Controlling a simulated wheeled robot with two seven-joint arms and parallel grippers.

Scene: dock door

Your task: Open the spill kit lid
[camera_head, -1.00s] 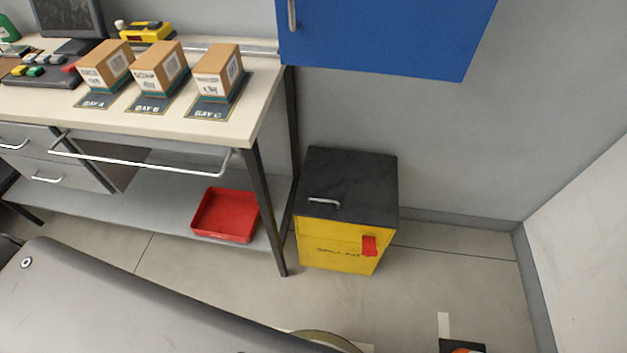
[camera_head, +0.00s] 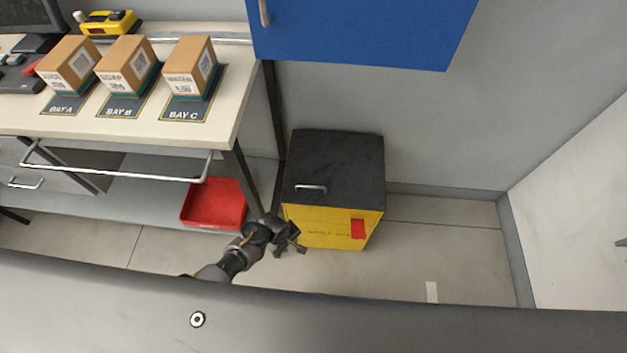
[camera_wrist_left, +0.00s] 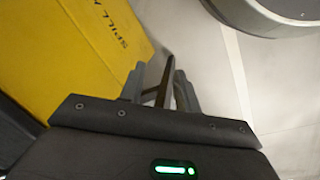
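The spill kit (camera_head: 330,235) is a yellow box on the floor right of the bench. Its black lid (camera_head: 340,160) lies flat and closed, with a silver handle (camera_head: 311,188) near the front left. A red latch (camera_head: 358,229) sits on the front face. My left gripper (camera_head: 291,249) is in front of the box's left front corner, below the lid handle, with fingers apart and nothing between them. In the left wrist view, the left gripper (camera_wrist_left: 162,82) is beside the yellow box wall (camera_wrist_left: 85,45) with its lettering. My right gripper is not in view.
The bench (camera_head: 225,125) stands left of the box, its leg close to it. A red tray (camera_head: 213,203) lies on the lower shelf. A blue cabinet (camera_head: 360,30) hangs above the box. The floor (camera_head: 450,235) to the right is clear.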

